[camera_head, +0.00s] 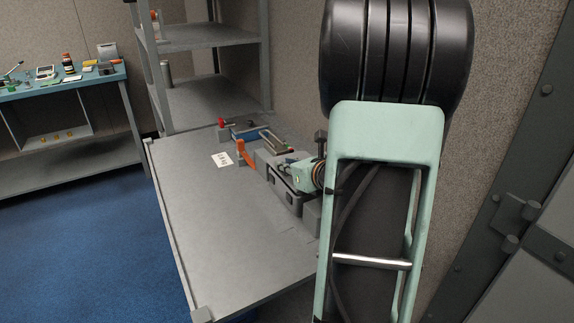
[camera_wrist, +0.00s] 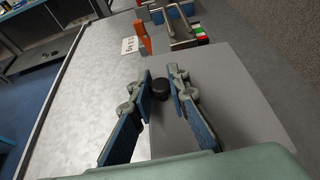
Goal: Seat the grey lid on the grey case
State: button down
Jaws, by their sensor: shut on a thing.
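The grey lid (camera_wrist: 225,85) shows in the wrist view as a broad flat plate below my gripper, with a dark round knob (camera_wrist: 158,88) on it. My gripper (camera_wrist: 162,84) has its fingers on either side of this knob and is shut on it. In the head view my gripper (camera_head: 308,174) is low over the right side of the bench, partly hidden by my arm. The grey case (camera_head: 284,191), with dark fittings on its front, is beside and below it there. The wrist view does not show the case clearly, so I cannot tell whether the lid touches it.
The grey bench (camera_head: 225,235) is clear at left and front. An orange clamp-like part (camera_head: 246,153), a blue and grey device (camera_head: 262,138) and a white label (camera_head: 222,159) are behind the case. A shelf rack (camera_head: 205,95) and the wall bound the back and right.

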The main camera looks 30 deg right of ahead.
jog(key=shift+f+b, duration=0.95)
jog(key=shift+b, duration=0.1)
dwell(0.4)
jog(key=c, duration=1.8)
grip_release()
jog(key=shift+o, duration=0.2)
jog(key=shift+s, duration=0.1)
